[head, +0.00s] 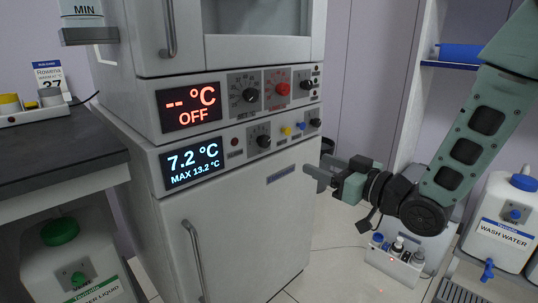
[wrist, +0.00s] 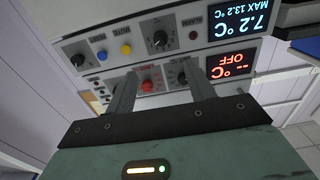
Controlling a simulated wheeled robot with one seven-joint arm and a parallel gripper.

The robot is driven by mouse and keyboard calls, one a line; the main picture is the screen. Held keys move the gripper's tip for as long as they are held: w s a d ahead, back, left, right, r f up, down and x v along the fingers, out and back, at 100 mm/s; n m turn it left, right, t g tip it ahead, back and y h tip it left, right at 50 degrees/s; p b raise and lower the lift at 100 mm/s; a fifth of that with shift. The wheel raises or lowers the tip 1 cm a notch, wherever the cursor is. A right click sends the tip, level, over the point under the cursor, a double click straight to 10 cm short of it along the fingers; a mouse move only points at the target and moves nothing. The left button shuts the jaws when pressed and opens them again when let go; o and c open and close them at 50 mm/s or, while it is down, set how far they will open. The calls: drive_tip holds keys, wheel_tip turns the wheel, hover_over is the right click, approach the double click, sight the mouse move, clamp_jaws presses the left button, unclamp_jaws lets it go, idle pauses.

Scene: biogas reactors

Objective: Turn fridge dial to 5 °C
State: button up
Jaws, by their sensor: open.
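The fridge's lower panel has a display (head: 193,165) reading 7.2 °C, MAX 13.2 °C. To its right is a black fridge dial (head: 263,141); in the wrist view, which is upside down, the dial (wrist: 159,40) shows above my fingers. Which number its pointer marks is too small to read. My gripper (head: 319,173) is open and empty, to the right of the fridge front and lower than the dial. In the wrist view my two fingers (wrist: 162,70) reach toward the panels, apart from the dial.
Above is an oven panel with an OFF display (head: 188,106), a black dial (head: 243,95) and a red knob (head: 283,88). A yellow button (head: 286,131), a blue button (head: 300,127) and another black knob (head: 315,122) sit right of the fridge dial. A fridge handle (head: 194,260) sticks out below.

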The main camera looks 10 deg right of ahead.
sight(267, 143)
drive_tip(key=b+x, duration=0.2)
drive_tip(key=x, duration=1.5)
drive_tip(key=shift+b, duration=0.3)
drive_tip(key=shift+s, duration=0.1)
drive_tip(key=c, duration=1)
